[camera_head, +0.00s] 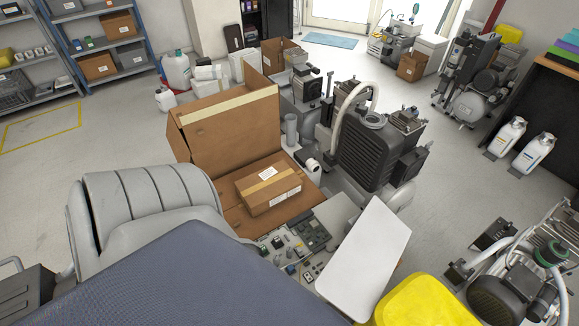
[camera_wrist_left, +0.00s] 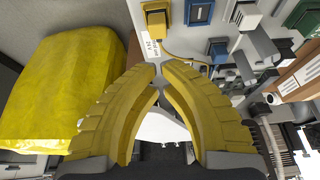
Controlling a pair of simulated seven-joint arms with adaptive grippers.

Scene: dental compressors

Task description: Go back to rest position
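My left gripper (camera_wrist_left: 160,72) shows in the left wrist view as two yellow ribbed, curved fingers. Their tips are close together with a narrow gap between them, and nothing is held in the gap. Beyond the tips is a pale panel with small parts on it, including a yellow block (camera_wrist_left: 156,22) and a blue block (camera_wrist_left: 199,12). Neither gripper shows in the head view, and my right gripper is in no frame.
An open cardboard box (camera_head: 230,125) holds a smaller taped carton (camera_head: 268,187). A circuit board (camera_head: 298,245) and a tilted white panel (camera_head: 365,258) lie nearby. A yellow object (camera_head: 425,303) is at bottom right. A dark compressor (camera_head: 378,150) stands behind. Floor at left is clear.

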